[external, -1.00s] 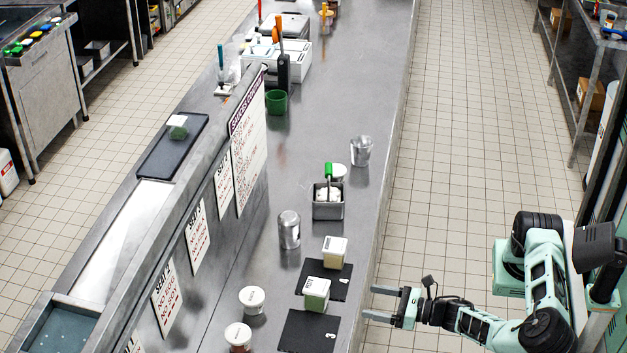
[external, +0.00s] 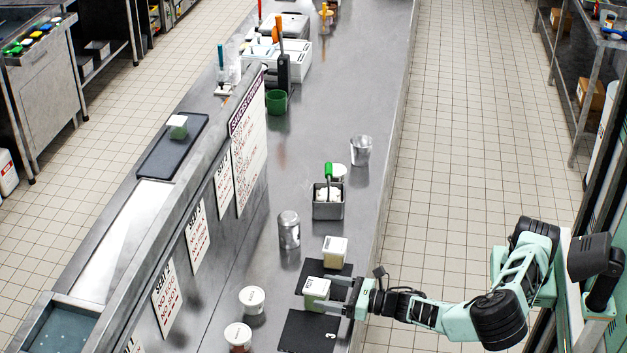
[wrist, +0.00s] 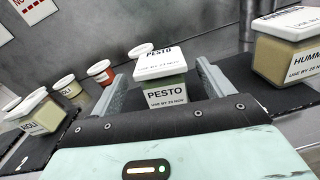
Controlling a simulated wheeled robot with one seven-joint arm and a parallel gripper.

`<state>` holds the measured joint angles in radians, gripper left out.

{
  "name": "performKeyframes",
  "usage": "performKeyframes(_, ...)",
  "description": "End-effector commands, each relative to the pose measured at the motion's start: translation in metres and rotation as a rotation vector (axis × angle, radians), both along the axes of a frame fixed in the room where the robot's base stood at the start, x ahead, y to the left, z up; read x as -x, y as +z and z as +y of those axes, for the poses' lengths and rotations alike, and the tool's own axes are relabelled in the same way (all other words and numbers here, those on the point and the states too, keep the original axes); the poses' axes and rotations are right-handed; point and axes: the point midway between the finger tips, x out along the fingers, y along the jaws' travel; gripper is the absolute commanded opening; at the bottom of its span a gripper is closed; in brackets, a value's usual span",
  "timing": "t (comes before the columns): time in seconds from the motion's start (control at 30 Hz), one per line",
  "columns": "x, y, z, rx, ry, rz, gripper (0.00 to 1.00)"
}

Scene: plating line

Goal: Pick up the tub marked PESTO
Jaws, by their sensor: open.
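The tub marked PESTO (external: 316,289) is a squarish tub with a white lid and green contents.
A tub marked HUMMUS (wrist: 288,58) stands right of my fingers; the external view shows it as a pale tub (external: 335,250) just beyond. An AIOLI tub (wrist: 40,117) stands at left in the wrist view. White-lidded round tubs (external: 252,299) and a metal shaker (external: 289,230) stand further in.

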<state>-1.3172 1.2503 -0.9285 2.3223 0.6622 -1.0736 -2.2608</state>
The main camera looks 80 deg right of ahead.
Motion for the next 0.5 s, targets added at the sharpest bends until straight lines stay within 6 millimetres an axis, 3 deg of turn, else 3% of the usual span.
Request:
performKeyframes(0.33,-0.042,0.000,-0.005,-0.001,-0.001,-0.001,0.80)
performKeyframes(0.5,-0.053,-0.002,-0.005,-0.001,0.000,0.001,0.80)
